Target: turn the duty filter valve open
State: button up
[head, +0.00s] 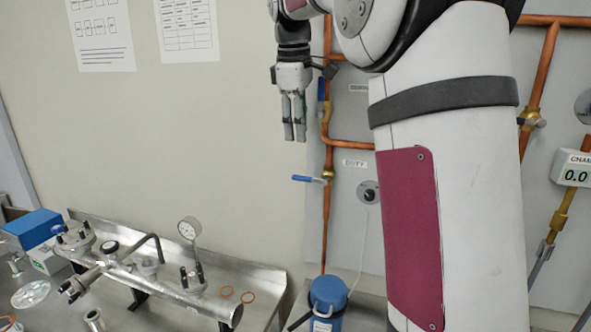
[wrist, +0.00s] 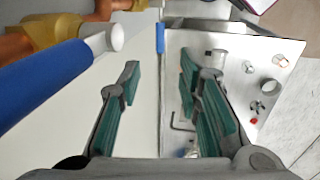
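The duty valve (head: 328,175) sits on a vertical copper pipe, left of the DUTY label (head: 355,163). Its blue lever (head: 310,179) points left, across the pipe. My gripper (head: 294,138) hangs fingers down, above and left of that lever, with a gap to it. In the wrist view my gripper (wrist: 160,75) is open, with nothing between its green-padded fingers. A large blue lever (wrist: 50,105) with a pale end, near brass and copper, shows at the left there; I cannot tell which valve it belongs to.
A second valve with an upright blue lever (head: 321,88) is higher on the pipe, close beside my gripper; its label is partly hidden. A steel bench (head: 262,280) with vacuum parts and a gauge (head: 189,228) is below. My arm hides part of the panel.

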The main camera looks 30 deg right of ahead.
aim_at(302, 177)
jog(key=f, duration=0.4)
jog(key=w+d+f+p, duration=0.1)
jog(key=f, duration=0.2)
jog(key=d+f+p, duration=0.1)
jog(key=f, duration=0.3)
jog(key=shift+w+f, duration=0.2)
jog(key=shift+f, duration=0.15)
jog(key=shift+c, duration=0.4)
grip_shut()
